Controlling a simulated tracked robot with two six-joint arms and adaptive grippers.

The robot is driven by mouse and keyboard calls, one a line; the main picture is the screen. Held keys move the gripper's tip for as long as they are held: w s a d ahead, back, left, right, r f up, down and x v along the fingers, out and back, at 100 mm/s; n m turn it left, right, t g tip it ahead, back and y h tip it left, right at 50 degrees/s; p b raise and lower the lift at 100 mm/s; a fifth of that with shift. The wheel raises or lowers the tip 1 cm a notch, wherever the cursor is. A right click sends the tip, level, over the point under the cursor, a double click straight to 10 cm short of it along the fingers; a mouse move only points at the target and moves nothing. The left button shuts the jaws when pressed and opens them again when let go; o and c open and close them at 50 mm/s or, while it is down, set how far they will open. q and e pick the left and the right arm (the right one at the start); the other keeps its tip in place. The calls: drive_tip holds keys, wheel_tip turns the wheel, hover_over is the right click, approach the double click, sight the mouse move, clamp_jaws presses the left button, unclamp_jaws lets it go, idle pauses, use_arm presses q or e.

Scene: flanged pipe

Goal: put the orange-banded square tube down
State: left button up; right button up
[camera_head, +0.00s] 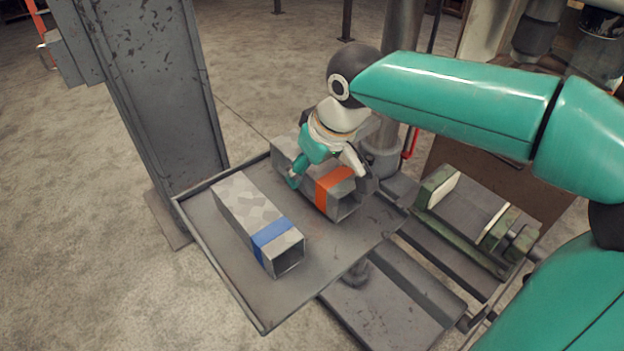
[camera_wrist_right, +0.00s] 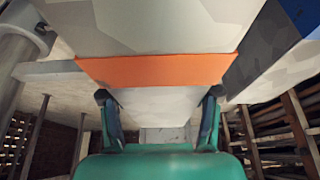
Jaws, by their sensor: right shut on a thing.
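The orange-banded square tube (camera_head: 335,186) is a grey hollow tube at the back of the grey tray (camera_head: 235,293) in the head view. Its orange band also shows in the wrist view (camera_wrist_right: 155,70). My right gripper (camera_head: 325,172) is shut on the tube from above, beside the band. In the wrist view its two fingers (camera_wrist_right: 160,98) sit on either side of the tube. Whether the tube touches the tray or hangs just above it I cannot tell. My left gripper is not in view.
A blue-banded square tube (camera_head: 243,210) lies on the tray, in front and to the left, roughly parallel. A grey steel column (camera_head: 155,90) stands behind left. A green-and-grey vise (camera_head: 470,215) is right of the tray. The tray has a raised rim.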

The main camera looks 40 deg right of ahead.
sight(326, 169)
drive_tip(key=shift+f, duration=1.35)
drive_tip(key=o, duration=1.2)
drive_tip(key=shift+f, duration=0.2)
drive_tip(key=o, duration=0.4)
drive_tip(key=shift+o, duration=0.2)
drive_tip(key=shift+r, duration=0.15)
drive_tip(key=shift+r, duration=0.2)
drive_tip(key=p+v, duration=0.1)
drive_tip(key=v, duration=0.9)
drive_tip(key=shift+r, duration=0.15)
drive_tip(key=shift+s+r, duration=0.35)
drive_tip(key=shift+r, duration=0.25)
